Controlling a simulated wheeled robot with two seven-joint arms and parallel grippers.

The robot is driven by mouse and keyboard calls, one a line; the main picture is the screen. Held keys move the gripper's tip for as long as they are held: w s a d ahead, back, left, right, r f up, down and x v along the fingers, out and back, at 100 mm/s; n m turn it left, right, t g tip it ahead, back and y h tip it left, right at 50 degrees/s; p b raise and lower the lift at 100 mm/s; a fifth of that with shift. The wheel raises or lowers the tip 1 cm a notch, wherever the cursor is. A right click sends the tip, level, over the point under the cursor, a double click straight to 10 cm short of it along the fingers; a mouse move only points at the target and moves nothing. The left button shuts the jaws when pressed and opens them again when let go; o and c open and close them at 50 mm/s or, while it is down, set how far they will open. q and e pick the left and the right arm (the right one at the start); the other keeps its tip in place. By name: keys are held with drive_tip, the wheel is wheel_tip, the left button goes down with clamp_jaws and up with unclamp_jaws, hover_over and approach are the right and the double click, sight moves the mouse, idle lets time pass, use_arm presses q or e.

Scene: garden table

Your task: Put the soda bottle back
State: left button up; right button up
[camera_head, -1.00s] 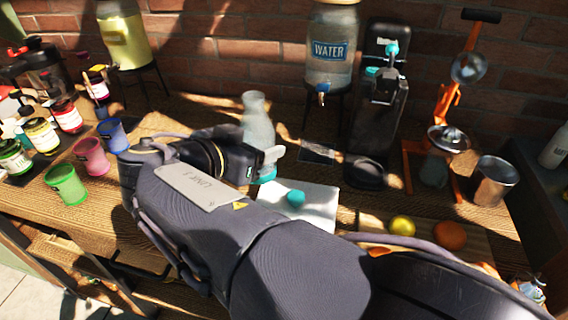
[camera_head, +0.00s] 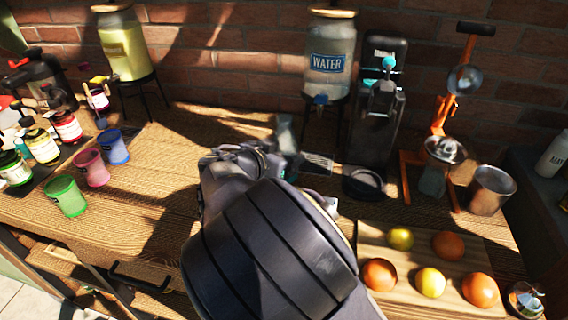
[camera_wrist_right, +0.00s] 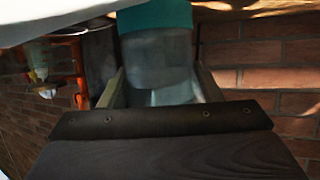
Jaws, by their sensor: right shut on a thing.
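The soda bottle (camera_wrist_right: 158,62) is clear grey with a teal band at one end, seen between the fingers of my right gripper (camera_wrist_right: 158,88) in the right wrist view. The gripper is shut on it. In the head view, a grey part of the bottle (camera_head: 284,132) shows just beyond my right gripper (camera_head: 288,162); the rest is hidden behind my wrist. The black soda machine (camera_head: 378,125) with teal parts stands to the right of the bottle, at the wall. My left gripper is not in view.
The water dispenser (camera_head: 331,60) stands behind, with the orange press (camera_head: 440,140) and a metal cup (camera_head: 491,188) at right. Fruit lies on a wooden board (camera_head: 375,237). Coloured cups (camera_head: 90,167) and jars stand left. Bare table (camera_head: 160,180) lies left of my wrist.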

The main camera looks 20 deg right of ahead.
drive_tip(key=shift+w+d+f, duration=0.1)
drive_tip(key=shift+w+f, duration=0.05)
drive_tip(key=shift+f, duration=1.55)
drive_tip(key=shift+f, duration=0.15)
drive_tip(key=o, duration=1.5)
drive_tip(key=shift+c, duration=0.2)
drive_tip(key=shift+a+r, duration=0.25)
drive_tip(key=v, duration=1.1)
drive_tip(key=shift+s+a+b, duration=0.15)
drive_tip(key=shift+s+b, duration=0.15)
